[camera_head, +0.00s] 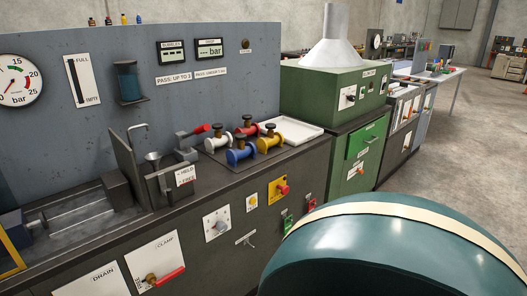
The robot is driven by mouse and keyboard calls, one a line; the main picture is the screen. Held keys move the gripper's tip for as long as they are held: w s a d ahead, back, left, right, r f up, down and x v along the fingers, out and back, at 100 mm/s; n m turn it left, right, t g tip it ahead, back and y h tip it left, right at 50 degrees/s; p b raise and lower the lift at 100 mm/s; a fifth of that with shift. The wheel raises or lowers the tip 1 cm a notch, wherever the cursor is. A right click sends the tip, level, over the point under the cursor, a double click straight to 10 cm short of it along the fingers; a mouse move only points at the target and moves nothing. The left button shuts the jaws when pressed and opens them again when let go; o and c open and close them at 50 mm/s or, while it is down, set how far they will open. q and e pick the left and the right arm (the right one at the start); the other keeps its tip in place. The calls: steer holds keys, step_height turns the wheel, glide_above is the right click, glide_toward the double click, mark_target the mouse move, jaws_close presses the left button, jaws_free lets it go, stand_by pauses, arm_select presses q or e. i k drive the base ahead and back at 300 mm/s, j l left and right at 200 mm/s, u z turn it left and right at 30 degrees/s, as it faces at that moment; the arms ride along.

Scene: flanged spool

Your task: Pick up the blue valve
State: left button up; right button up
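The blue valve (239,156) stands on the dark bench top near its front edge. It has a blue flanged body, a brass-coloured stem and a dark round handwheel on top. It is the nearest in a close cluster with a white valve (217,144), a red valve (248,129) and a yellow valve (269,141). Neither of my grippers shows in the head view.
A white tray (303,136) lies right of the valves. A dark fixture (160,185) and a red-handled lever (197,130) stand to their left. A grey gauge panel (215,100) rises behind. A large rounded teal shape with a cream band covers the lower right.

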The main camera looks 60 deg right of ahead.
mark_target(242, 150)
steer(key=z, duration=1.8)
steer(key=i+j, duration=0.3)
steer(key=i+j+z, duration=0.2)
steer(key=z, duration=0.25)
steer(key=i+j+z, duration=0.2)
steer(key=z, duration=0.3)
steer(key=j, duration=0.1)
